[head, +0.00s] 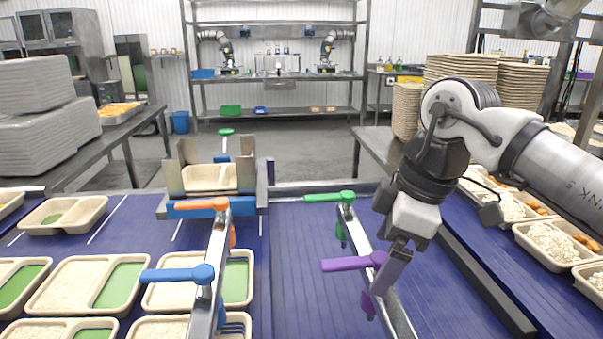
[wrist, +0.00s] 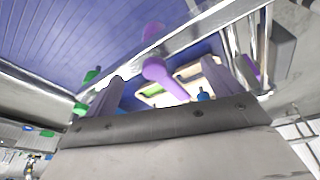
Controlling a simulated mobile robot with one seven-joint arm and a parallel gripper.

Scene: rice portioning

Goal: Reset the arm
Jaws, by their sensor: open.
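My gripper (head: 384,282) hangs below my white and black arm at the right of centre in the head view, fingers pointing down. It is beside the metal rail that carries the purple handle (head: 350,263). In the wrist view my two grey fingers (wrist: 161,76) stand apart, and the purple handle (wrist: 160,77) appears in the gap between them. The jaws are open and I see nothing held in them. Whether a finger touches the purple handle cannot be told.
A green handle (head: 329,197) sits farther along the same rail. Orange (head: 203,204) and blue (head: 178,275) handles are on the left rail. Trays (head: 72,287) cover the left belt; filled trays (head: 555,248) line the right. The blue middle belt (head: 450,295) is clear.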

